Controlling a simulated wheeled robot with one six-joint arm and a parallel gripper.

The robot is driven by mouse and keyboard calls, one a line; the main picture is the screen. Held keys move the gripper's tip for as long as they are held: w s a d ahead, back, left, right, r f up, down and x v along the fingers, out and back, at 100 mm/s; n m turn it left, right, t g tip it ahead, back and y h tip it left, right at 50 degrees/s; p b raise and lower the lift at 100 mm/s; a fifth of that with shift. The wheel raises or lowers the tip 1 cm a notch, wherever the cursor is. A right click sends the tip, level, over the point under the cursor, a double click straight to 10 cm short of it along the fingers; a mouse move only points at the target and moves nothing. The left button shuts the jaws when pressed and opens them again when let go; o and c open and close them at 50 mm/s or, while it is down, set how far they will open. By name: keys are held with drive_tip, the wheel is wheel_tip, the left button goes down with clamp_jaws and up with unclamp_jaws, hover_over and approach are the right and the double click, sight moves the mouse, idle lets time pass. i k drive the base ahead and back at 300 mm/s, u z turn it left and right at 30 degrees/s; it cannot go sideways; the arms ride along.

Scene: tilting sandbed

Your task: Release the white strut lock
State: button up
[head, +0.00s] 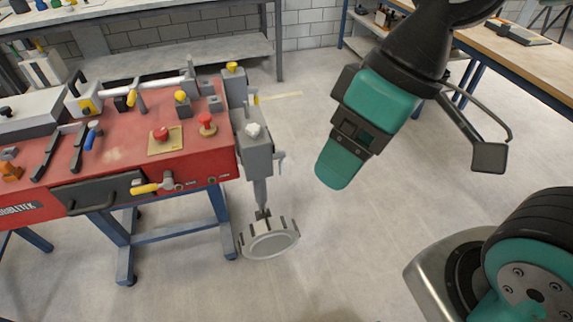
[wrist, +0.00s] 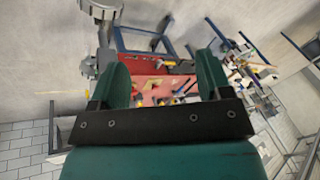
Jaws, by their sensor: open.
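A white knob (head: 254,130), which looks like the white strut lock, sits on top of a grey upright block (head: 256,155) at the right end of the red bench. A small pale lever (head: 280,158) sticks out of the block's right side. I cannot tell which of the two is the lock. My gripper (head: 335,172) hangs in the air to the right of the block, clear of it. In the wrist view my gripper's two green fingers (wrist: 162,70) are apart with nothing held between them. The knob cannot be made out there.
The red bench top (head: 115,155) carries red buttons, yellow knobs and levers. A round grey foot (head: 269,241) is below the block; it also shows in the wrist view (wrist: 103,8). A wooden table (head: 520,65) stands at back right. The floor between is free.

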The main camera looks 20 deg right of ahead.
sight(281, 155)
drive_tip(key=u, duration=0.05)
drive_tip(key=i, duration=1.05)
drive_tip(key=z, duration=0.6)
